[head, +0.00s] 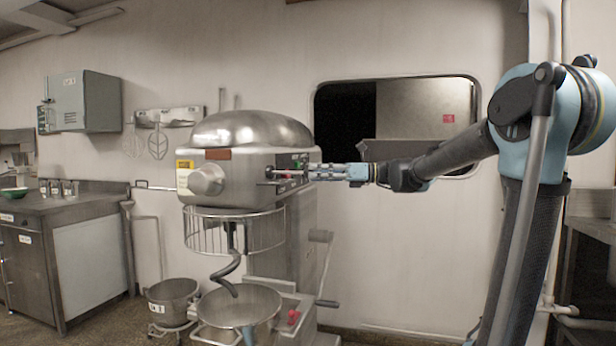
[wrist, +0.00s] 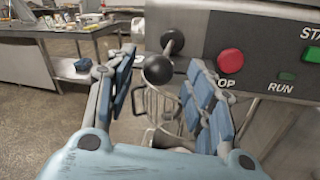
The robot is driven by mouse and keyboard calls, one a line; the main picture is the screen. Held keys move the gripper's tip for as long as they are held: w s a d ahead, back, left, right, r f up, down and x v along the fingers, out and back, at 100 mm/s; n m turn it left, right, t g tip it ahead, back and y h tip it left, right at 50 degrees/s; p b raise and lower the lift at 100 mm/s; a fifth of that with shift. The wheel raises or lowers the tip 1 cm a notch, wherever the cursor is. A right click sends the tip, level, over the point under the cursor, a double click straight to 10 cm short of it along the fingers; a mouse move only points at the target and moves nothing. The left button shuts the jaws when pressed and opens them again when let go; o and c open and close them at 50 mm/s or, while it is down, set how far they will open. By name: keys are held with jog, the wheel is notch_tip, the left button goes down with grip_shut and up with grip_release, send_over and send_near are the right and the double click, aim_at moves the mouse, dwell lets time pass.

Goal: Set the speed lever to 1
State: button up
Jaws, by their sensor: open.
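The speed lever shows in the wrist view as a black ball knob (wrist: 157,69) on a short arm from a dark round pivot (wrist: 172,42) on the mixer's grey panel. The knob hangs below and slightly left of the pivot. My gripper (wrist: 161,60) is open, with the knob in the gap between its blue-padded fingers; no clear contact shows. No speed numbers are readable. In the head view my gripper (head: 309,171) reaches from the right to the control side of the mixer (head: 250,160), and the lever is hard to make out there.
Right of the lever are a red stop button (wrist: 230,61), a RUN lamp (wrist: 287,76) and a green start button (wrist: 313,54). The mixer's wire guard (head: 235,232) and bowl (head: 240,305) are below. A counter (head: 95,205) stands at the left.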

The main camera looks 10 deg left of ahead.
aim_at(290, 173)
jog(key=shift+s+a, duration=0.15)
jog(key=shift+a, duration=1.4)
